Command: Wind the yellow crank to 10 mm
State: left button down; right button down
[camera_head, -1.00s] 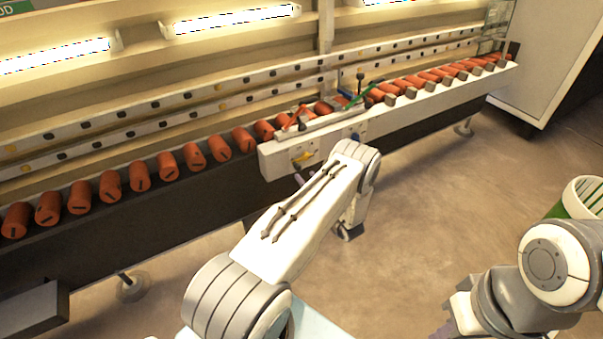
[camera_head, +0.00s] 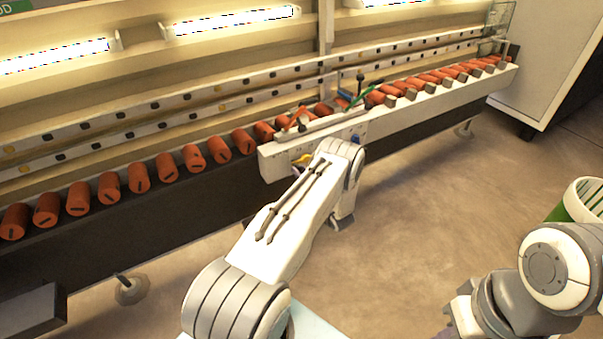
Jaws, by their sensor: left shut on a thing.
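The yellow crank (camera_head: 302,160) shows as a small yellow piece on the front face of the white control box (camera_head: 275,165) on the machine's front rail. My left arm reaches up to it from below, and its forearm hides most of the crank's surroundings. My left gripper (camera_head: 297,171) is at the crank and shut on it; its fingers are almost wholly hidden. The scale reading is too small to make out. My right gripper (camera_head: 450,330) is at the lower right, far from the crank, partly cut off by the frame's edge.
A row of orange rollers (camera_head: 140,178) runs along the machine on both sides of the box. A red lever (camera_head: 296,118), a green lever (camera_head: 364,97) and a black-knobbed post (camera_head: 360,80) stand above it. A green-and-white bin (camera_head: 580,203) is at the right. Floor between is clear.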

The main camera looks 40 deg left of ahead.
pick_arm(q)
jog(key=shift+f, duration=0.15)
jog(key=w+d+f+n+b, duration=0.1)
jog(key=n+b, duration=0.4)
jog(key=n, duration=0.6)
jog(key=w+d+f+n+b, duration=0.2)
jog(key=w+f+n+b, duration=0.2)
jog(key=n, duration=0.8)
jog(key=shift+w+n+b, duration=0.3)
jog(key=shift+w+b, duration=0.75)
jog(key=shift+b, duration=0.15)
jog(key=shift+d+r, duration=0.1)
jog(key=c, duration=0.6)
grip_release()
